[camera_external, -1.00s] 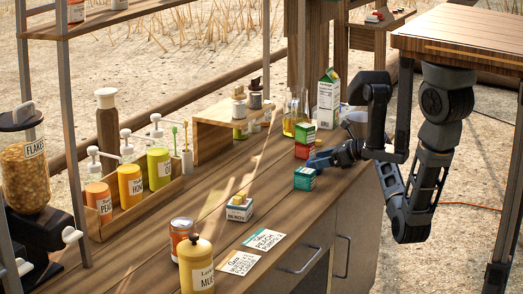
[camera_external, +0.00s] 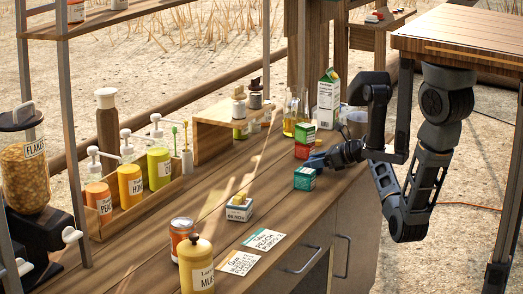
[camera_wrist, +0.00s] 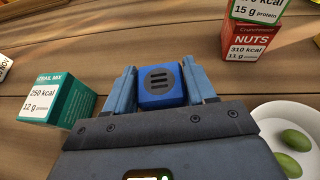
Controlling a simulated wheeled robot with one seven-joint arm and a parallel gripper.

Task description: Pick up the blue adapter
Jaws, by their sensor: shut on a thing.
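The blue adapter (camera_wrist: 161,86), a small blue block with dark slots on its face, is between the two blue fingers of my gripper (camera_wrist: 162,88) in the wrist view. The fingers are shut on its sides. In the external view my gripper (camera_external: 318,160) is low over the right part of the wooden counter, just behind a teal box. The adapter cannot be made out clearly there. I cannot tell whether it touches the counter.
The teal trail mix box (camera_wrist: 62,101) stands left of my gripper. A red nuts box (camera_wrist: 249,42) with a green-and-white box (camera_wrist: 258,8) on top stands to the right. A white dish (camera_wrist: 292,122) with green olive-like pieces is close at right. The counter's middle (camera_external: 265,185) is fairly clear.

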